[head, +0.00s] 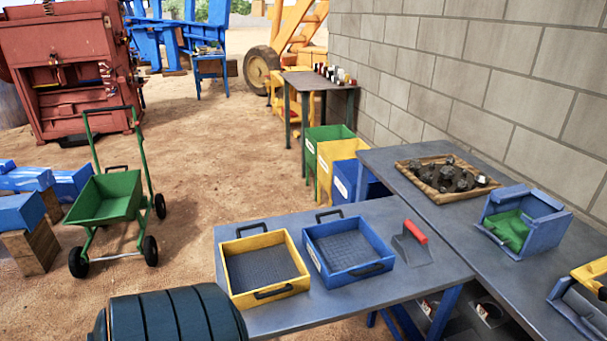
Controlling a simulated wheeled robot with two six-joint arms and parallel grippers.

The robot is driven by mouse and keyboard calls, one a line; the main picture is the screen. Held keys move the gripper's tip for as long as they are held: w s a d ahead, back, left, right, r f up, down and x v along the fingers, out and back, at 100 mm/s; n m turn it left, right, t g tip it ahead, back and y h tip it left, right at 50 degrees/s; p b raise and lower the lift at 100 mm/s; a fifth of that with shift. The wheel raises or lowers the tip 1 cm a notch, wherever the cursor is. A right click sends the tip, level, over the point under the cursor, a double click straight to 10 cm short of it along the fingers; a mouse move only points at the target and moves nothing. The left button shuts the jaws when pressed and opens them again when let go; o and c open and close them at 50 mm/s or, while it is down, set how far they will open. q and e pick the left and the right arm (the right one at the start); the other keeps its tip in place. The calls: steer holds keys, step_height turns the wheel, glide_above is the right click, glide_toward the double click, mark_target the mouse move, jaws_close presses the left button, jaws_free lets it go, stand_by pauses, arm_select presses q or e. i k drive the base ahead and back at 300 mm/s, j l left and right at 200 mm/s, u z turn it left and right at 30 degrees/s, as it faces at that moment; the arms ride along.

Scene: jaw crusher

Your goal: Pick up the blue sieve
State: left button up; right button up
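The blue sieve (311,247) is a square tray with a mesh bottom and two dark handles, one at its far side and one at its near side. It sits flat on the grey table in the head view, right of a yellow sieve (229,270) of similar shape. A scoop with a red handle (416,231) lies just right of it. The blue sieve looks empty, and nothing covers it. Neither of my grippers shows in the head view.
The grey table (400,285) joins a second table (385,162) along the wall, bearing a wooden tray of rocks (424,186) and a blue box with green inside (546,226). A dark ribbed barrel (170,318) stands front left. A green cart (105,198) stands on open sandy ground.

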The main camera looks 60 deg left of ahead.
mark_target(332, 282)
steer(key=k+u, duration=0.1)
steer(key=u, duration=1.4)
